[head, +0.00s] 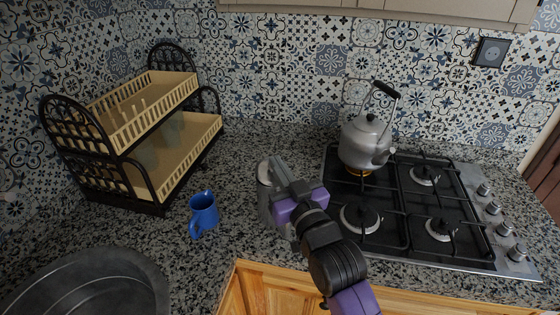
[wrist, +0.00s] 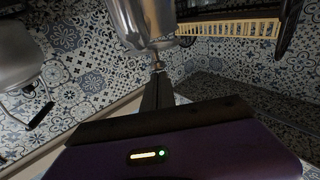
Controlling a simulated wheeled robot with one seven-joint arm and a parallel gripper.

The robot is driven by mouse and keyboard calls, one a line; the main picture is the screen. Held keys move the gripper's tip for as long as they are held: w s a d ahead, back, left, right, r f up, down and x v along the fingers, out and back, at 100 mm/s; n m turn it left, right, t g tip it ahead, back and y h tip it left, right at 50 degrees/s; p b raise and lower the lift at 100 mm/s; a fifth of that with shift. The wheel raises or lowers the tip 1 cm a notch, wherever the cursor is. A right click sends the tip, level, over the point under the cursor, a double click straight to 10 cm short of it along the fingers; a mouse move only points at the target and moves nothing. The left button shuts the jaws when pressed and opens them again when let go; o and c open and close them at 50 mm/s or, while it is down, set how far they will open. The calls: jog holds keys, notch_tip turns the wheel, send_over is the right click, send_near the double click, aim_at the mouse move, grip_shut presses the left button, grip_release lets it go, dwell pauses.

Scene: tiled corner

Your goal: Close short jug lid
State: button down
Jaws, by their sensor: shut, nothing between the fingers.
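The short jug (head: 264,205) is a shiny metal vessel on the granite counter, left of the hob, partly hidden behind my gripper and arm. In the wrist view the metal jug (wrist: 143,18) is at the top centre, just beyond the fingertips. My gripper (head: 277,166) is over the jug's upper part in the head view. In the wrist view my gripper (wrist: 157,70) is shut, with nothing between its fingers, its tips at or very near the jug's edge. I cannot tell whether they touch. The lid and its angle cannot be made out clearly.
A blue mug (head: 203,214) stands left of the jug. A two-tier dish rack (head: 160,185) is at the back left. A grey kettle (head: 366,143) sits on the gas hob (head: 395,241) at the right. A dark round basin (head: 90,290) is front left. Counter behind the jug is clear.

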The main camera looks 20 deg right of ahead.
jog(key=shift+w+f+b, duration=0.15)
jog(key=shift+w+b, duration=0.2)
jog(key=shift+w, duration=0.45)
dwell(1.5)
